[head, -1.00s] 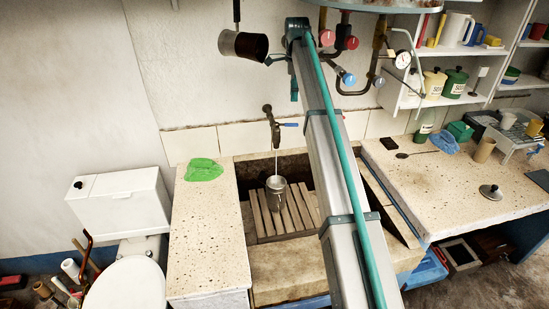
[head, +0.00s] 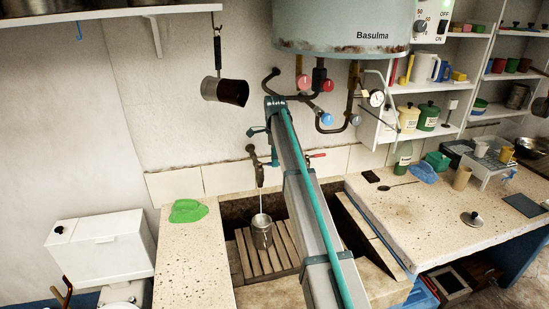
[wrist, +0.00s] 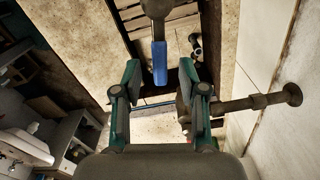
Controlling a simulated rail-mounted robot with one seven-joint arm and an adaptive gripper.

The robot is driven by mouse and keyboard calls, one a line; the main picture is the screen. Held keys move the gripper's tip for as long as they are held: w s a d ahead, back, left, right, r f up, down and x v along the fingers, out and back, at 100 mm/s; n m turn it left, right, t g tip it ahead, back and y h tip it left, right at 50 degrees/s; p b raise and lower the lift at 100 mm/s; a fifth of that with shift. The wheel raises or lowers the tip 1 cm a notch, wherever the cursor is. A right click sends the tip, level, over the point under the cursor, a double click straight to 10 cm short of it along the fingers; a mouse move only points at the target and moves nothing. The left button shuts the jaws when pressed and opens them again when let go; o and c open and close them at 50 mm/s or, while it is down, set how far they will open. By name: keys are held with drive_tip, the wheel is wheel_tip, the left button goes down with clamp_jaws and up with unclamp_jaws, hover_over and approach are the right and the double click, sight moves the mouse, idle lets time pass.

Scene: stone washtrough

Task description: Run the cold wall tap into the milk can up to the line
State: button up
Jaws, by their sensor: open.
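The wall tap (head: 259,172) sticks out above the trough, and a thin stream of water falls from it. The metal milk can (head: 261,232) stands upright under the stream on wooden slats. Its fill line and water level are too small to read. My gripper (head: 263,147) is beside the tap in the head view. In the wrist view my gripper (wrist: 159,70) is open, with the tap's blue lever (wrist: 160,62) between its fingertips and no clear contact. The lever is hidden behind my arm in the head view.
A red lever (head: 317,156) shows right of my arm. A dark pot (head: 225,90) hangs at upper left, and a boiler (head: 340,25) is overhead with pipes below. A green cloth (head: 187,211) lies on the left ledge. The right counter (head: 410,215) has some clear room.

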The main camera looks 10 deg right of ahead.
drive_tip(key=shift+f, duration=0.3)
clamp_jaws()
